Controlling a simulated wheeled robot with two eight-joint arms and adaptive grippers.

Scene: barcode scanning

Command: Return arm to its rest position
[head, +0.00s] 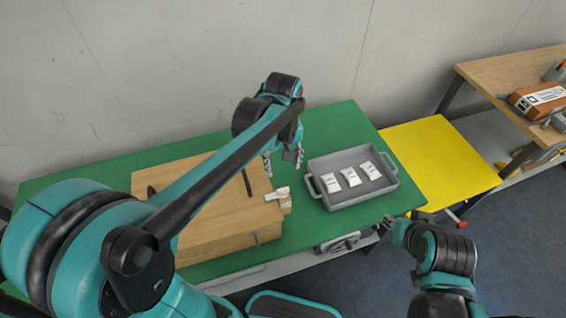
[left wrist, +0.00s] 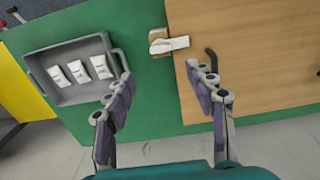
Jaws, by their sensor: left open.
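My left arm reaches in from the left over the green table (head: 120,165). My left gripper (head: 283,160) is open and empty, its fingers pointing down above the table between the wooden box and the grey tray. In the left wrist view the open fingers (left wrist: 162,85) are spread wide with nothing between them. The grey tray (head: 345,205) holds three white packets (head: 350,177) in a row. My right arm is at the lower right, beside the table's right edge. My right gripper (head: 396,228) shows only partly, too small to read.
A wooden box (head: 205,235) fills the table's left part, with a white item (head: 277,194) on a small block at its right edge. A black handle-like part (left wrist: 211,58) stands on it. A yellow platform (head: 440,160) and a wooden table (head: 510,70) with a brown device are at right.

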